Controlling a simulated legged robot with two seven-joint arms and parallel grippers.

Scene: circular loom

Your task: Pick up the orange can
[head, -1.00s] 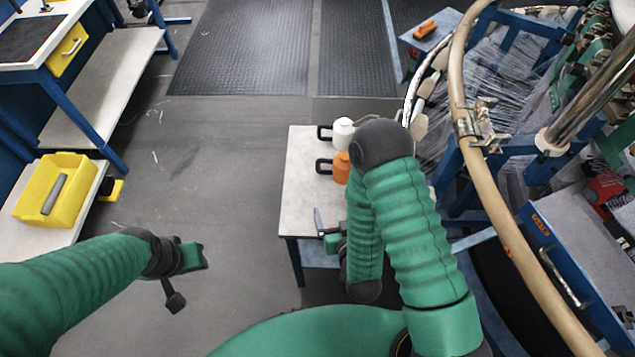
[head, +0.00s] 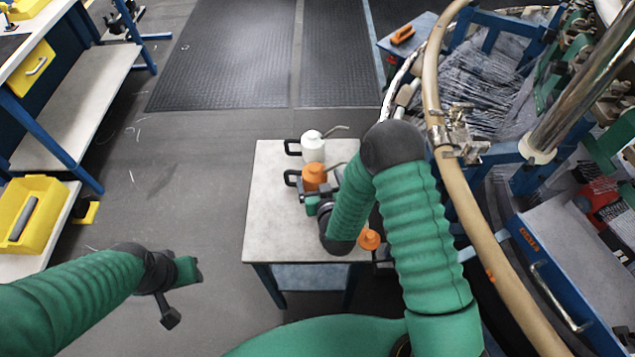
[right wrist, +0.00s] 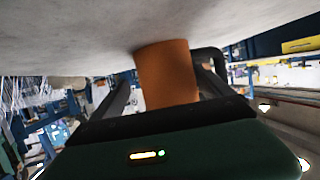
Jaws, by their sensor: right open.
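The orange can (head: 313,176) stands on the small grey-topped table (head: 270,220), with a dark handle on its left and a thin spout on its right. My right gripper (head: 318,194) is at its near side, low over the tabletop. In the right wrist view, which is upside down, the orange can (right wrist: 167,75) shows between my two dark, open fingers; I cannot tell if either touches it. My left gripper (head: 192,270) hangs over the floor, away from the table; its jaws are unclear.
A white can (head: 312,146) with a handle and spout stands just behind the orange one. Another orange item (head: 369,239) shows partly behind my right arm at the table's right edge. A beige loom ring (head: 470,190) rises on the right. The tabletop's left side is clear.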

